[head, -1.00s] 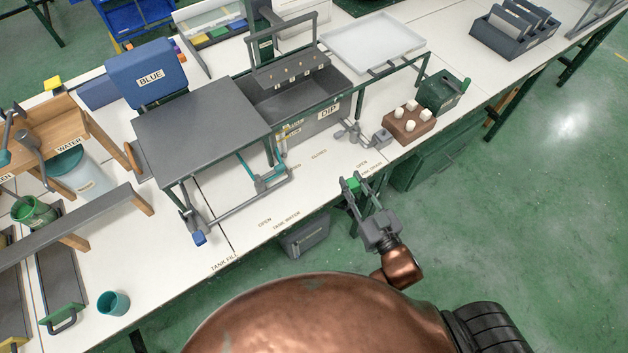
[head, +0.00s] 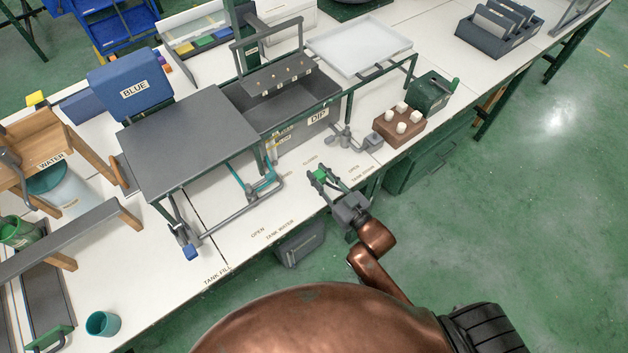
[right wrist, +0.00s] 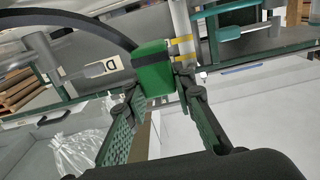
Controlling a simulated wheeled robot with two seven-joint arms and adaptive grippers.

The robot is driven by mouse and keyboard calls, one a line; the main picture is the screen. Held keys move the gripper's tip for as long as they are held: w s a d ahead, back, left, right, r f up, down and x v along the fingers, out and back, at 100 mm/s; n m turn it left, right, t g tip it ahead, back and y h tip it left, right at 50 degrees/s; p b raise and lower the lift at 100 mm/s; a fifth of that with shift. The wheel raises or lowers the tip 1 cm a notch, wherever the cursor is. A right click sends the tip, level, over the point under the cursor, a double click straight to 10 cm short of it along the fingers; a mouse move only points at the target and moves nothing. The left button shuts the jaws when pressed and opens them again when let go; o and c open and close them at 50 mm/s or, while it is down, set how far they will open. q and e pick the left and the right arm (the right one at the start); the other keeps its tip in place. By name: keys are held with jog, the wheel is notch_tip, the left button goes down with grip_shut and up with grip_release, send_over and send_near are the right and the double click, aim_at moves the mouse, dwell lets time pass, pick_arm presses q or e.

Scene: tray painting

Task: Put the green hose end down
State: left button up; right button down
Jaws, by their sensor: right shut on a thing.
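My right gripper (head: 322,179) is shut on the green hose end (head: 318,175), which sits between its fingertips. In the head view it is over the front part of the white bench, just in front of the dip tank (head: 318,117). In the right wrist view the hose end (right wrist: 152,72) is a green block with a dark band, and a black hose (right wrist: 95,20) curves off to the left behind it. Whether the hose end touches the bench cannot be told. My left gripper is not in view.
A grey platform (head: 190,135) stands left of the tank, with teal pipes and valve handles near it. A brown block with white pegs (head: 385,130) and a green box (head: 430,92) are to the right. The labelled front strip of bench (head: 240,250) is clear.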

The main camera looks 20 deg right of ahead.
jog(key=shift+w+a+f+b, duration=0.2)
jog(key=shift+w+f, duration=0.25)
jog(key=shift+f, duration=0.15)
jog(key=shift+w+a+f+b, duration=0.15)
jog(key=shift+w+a+f, duration=0.05)
jog(key=shift+w+f, duration=0.3)
notch_tip(320, 180, down, 3)
jog(key=shift+f+b, duration=0.2)
jog(key=shift+b, duration=0.5)
jog(key=shift+r, duration=0.1)
jog(key=c, duration=1.6)
grip_release()
